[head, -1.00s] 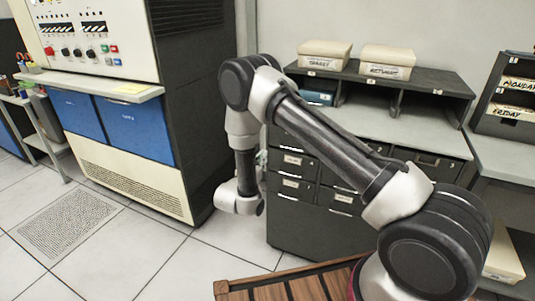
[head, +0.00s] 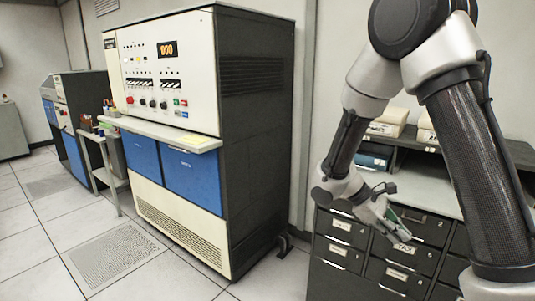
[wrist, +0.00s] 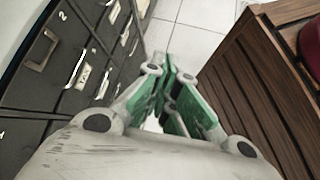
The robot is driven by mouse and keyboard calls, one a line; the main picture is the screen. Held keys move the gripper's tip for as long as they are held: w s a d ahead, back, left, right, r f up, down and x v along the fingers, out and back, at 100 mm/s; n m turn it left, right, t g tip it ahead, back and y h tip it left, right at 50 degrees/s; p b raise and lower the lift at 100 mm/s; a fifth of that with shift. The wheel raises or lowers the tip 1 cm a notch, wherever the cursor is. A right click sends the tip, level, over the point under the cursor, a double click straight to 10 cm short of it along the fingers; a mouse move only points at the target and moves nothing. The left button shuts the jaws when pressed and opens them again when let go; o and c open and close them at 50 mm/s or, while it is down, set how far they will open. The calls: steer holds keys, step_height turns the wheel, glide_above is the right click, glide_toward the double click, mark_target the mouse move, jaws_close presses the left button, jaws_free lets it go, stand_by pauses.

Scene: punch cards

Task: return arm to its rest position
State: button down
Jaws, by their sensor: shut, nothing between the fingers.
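My gripper (head: 390,215) hangs in front of the dark drawer cabinet in the head view, pointing down and to the right, with nothing held. In the wrist view my gripper (wrist: 172,75) shows its green-sided fingers close together and empty, above the floor. My arm is folded high at the right of the head view and hides part of the cabinet.
The dark drawer cabinet (head: 340,257) with labelled drawers stands close to my gripper; its drawers also fill the left of the wrist view (wrist: 50,85). A brown slatted wooden surface (wrist: 240,85) is at the right. A control machine (head: 262,130) stands left. Floor (head: 60,260) is clear.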

steer(key=s+d+r+m+t+y, duration=0.2)
steer(key=s+r+m+t+y, duration=0.5)
steer(key=s+r, duration=0.9)
step_height(320, 180, up, 3)
steer(key=m+y, duration=0.2)
steer(key=m, duration=0.1)
steer(key=shift+t, duration=0.3)
steer(key=shift+f, duration=0.1)
